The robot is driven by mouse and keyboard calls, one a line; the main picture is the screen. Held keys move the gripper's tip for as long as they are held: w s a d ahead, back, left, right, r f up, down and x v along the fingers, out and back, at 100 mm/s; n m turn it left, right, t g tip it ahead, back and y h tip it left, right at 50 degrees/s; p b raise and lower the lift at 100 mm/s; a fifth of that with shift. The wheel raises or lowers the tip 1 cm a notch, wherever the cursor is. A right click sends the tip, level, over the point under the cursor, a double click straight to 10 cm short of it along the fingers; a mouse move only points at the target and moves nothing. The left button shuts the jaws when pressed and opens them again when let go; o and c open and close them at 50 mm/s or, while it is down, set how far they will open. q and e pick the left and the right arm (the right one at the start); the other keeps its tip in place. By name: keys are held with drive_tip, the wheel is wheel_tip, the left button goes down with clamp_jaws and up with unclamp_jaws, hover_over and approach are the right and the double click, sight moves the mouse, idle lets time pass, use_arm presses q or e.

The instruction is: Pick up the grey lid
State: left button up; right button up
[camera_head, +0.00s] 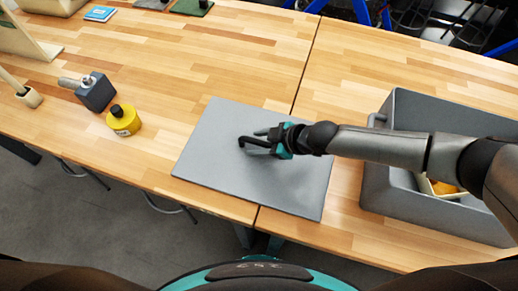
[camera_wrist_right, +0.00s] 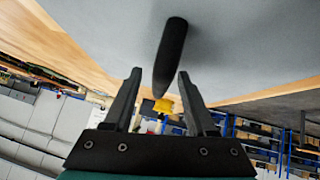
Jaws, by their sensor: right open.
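The grey lid (camera_head: 215,165) is a flat rectangular panel lying on the wooden table. It has a dark bar handle (camera_head: 243,142) near its middle. My right gripper (camera_head: 259,138) is over the lid at the handle, coming in from the right. In the right wrist view, its two fingers (camera_wrist_right: 160,75) are open. The handle (camera_wrist_right: 173,50) reaches down into the gap between them, apart from both fingers as far as I can tell. My left gripper is not in view.
A grey open bin (camera_head: 372,183) stands right of the lid, under my right arm, with a light tray and something orange inside. The table behind the lid is clear.

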clamp_jaws()
idle(0.3)
idle(1.1)
